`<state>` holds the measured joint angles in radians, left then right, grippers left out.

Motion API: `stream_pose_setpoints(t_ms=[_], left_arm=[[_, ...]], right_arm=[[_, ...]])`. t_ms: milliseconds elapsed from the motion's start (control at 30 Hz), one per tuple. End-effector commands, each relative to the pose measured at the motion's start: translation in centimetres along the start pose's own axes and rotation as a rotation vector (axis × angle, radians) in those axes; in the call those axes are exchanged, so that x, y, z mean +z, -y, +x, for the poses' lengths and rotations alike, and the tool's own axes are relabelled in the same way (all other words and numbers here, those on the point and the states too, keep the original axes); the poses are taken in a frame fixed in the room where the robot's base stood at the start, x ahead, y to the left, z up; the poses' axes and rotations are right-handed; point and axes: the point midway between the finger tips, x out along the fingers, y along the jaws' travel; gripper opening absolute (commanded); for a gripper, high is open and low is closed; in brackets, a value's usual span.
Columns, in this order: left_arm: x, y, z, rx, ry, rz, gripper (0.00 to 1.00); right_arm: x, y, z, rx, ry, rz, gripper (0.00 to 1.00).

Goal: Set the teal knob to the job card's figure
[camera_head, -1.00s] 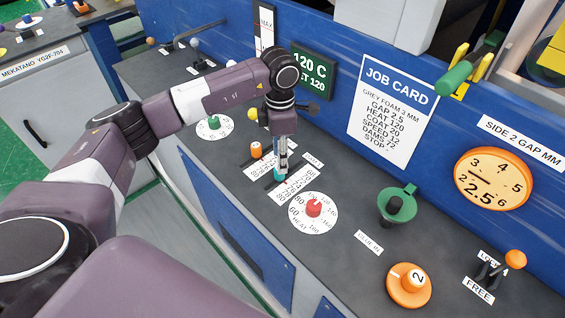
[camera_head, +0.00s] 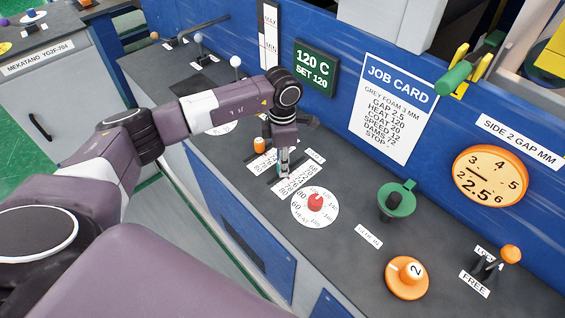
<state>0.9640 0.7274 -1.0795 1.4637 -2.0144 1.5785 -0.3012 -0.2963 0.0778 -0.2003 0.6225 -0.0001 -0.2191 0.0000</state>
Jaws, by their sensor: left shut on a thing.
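The teal knob (camera_head: 283,173) is a small slider on the dark console, largely hidden between the fingertips of my left gripper (camera_head: 284,165). That gripper points down and is shut on the knob. White number strips (camera_head: 292,182) lie beside its slot; their figures are too small to read surely, and the knob's exact setting is unclear. The job card (camera_head: 393,105) on the blue back panel reads gap 2.5, heat 120, coat 20, speed 12, dams 72. My right gripper is not in view.
An orange slider knob (camera_head: 259,145) stands just left of the gripper. A red heat dial (camera_head: 315,202) is close on the near right side. A green knob (camera_head: 396,200) and an orange dial (camera_head: 407,277) are farther right. A green display (camera_head: 315,70) reads 120 C.

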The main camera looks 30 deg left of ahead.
Motion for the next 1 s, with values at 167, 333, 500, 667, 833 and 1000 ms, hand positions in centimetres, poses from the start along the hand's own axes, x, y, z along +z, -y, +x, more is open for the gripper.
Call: stream_pose_setpoints(t_ms=[167, 333, 500, 667, 833, 1000], left_arm=[[0.0, 0.0, 0.0, 0.000, 0.001, 0.000, 0.00], [0.3, -0.2, 0.2, 0.001, 0.002, 0.000, 0.00], [2.0, -1.3, 0.5, 0.003, 0.005, 0.000, 0.00], [3.1, -2.0, 0.3, 0.002, 0.004, 0.000, 0.00], [3.3, -2.2, 0.0, 0.001, 0.002, 0.000, 0.00], [3.3, -2.1, 0.0, 0.000, 0.002, 0.000, 0.00]], right_arm=[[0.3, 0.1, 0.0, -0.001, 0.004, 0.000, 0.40], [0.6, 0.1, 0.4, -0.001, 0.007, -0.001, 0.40], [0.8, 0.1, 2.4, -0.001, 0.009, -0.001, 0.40], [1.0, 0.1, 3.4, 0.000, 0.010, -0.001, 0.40], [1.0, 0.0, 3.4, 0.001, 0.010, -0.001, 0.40], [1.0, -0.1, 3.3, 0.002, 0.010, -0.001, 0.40]])
